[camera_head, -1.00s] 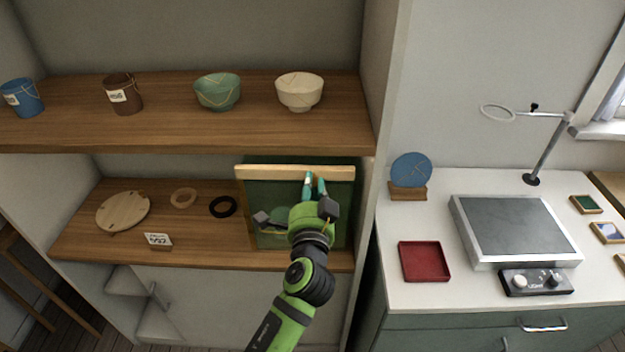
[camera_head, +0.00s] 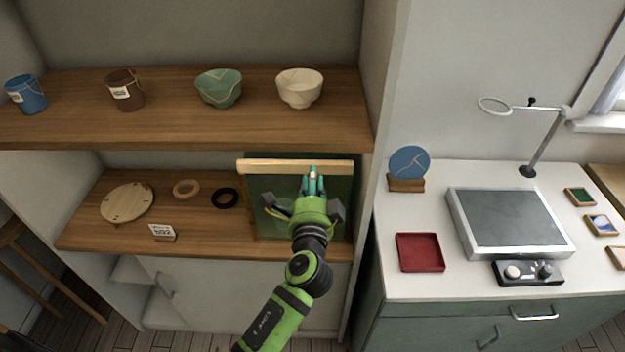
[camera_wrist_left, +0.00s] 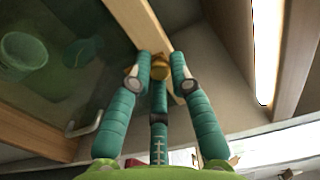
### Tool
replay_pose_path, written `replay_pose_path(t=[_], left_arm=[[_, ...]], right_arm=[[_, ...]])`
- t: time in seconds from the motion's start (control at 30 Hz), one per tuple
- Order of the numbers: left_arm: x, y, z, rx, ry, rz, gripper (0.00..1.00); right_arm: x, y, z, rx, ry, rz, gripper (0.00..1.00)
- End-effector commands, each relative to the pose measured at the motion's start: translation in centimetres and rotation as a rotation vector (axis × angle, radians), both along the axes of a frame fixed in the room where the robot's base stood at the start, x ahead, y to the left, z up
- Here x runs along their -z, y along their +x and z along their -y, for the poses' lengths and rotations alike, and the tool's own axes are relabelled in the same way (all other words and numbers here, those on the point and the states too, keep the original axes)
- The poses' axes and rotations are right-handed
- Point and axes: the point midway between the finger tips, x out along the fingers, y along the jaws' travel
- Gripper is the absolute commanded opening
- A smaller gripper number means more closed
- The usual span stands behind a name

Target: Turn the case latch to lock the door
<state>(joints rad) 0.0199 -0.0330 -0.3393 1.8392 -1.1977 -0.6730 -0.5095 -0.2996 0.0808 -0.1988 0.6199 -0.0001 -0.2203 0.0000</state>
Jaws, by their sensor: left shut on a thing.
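The display case (camera_head: 261,166) stands on the lower shelf at its right end, with a pale wooden top bar and a dark green, see-through front. In the left wrist view its door (camera_wrist_left: 70,60) shows a handle (camera_wrist_left: 85,126) and a green vessel behind the pane. The latch (camera_wrist_left: 160,70), a small brass-coloured piece, sits on the wooden frame (camera_wrist_left: 146,28). My left gripper (camera_head: 313,178) is in front of the case near its top bar. In the wrist view its teal fingers (camera_wrist_left: 160,82) are shut around the latch. My right gripper is not in view.
Bowls (camera_head: 299,88) and buckets (camera_head: 125,90) stand on the upper shelf above. A round board (camera_head: 127,203), two rings (camera_head: 225,198) and a label card (camera_head: 162,232) lie left of the case. A counter at right holds a red tray (camera_head: 419,252) and a grey-topped device (camera_head: 508,222).

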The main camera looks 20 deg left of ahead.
Motion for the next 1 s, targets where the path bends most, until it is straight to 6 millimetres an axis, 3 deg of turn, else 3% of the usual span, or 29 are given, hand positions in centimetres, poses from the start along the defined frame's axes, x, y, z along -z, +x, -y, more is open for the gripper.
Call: replay_pose_path(t=[0.27, 0.3, 0.33, 0.73, 0.87, 1.0], left_arm=[[-0.7, 0.2, -0.1, -0.001, 0.003, 0.015, 0.0], [-0.7, 0.2, -0.1, -0.001, 0.003, 0.015, 0.37], [-0.7, 0.2, -0.1, -0.001, 0.003, 0.014, 0.45], [-0.2, -0.4, 0.1, 0.0, -0.001, 0.004, 0.45], [0.0, -2.1, 0.6, 0.001, -0.001, 0.002, 0.45], [0.0, -5.0, 1.4, 0.0, -0.003, 0.001, 0.45]], right_arm=[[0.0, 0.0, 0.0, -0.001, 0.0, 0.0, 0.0], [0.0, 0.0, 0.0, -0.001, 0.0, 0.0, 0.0], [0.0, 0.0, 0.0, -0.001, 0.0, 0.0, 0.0], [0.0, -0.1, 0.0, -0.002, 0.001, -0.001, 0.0], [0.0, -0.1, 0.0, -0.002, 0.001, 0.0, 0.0], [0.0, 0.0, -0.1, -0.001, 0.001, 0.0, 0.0]])
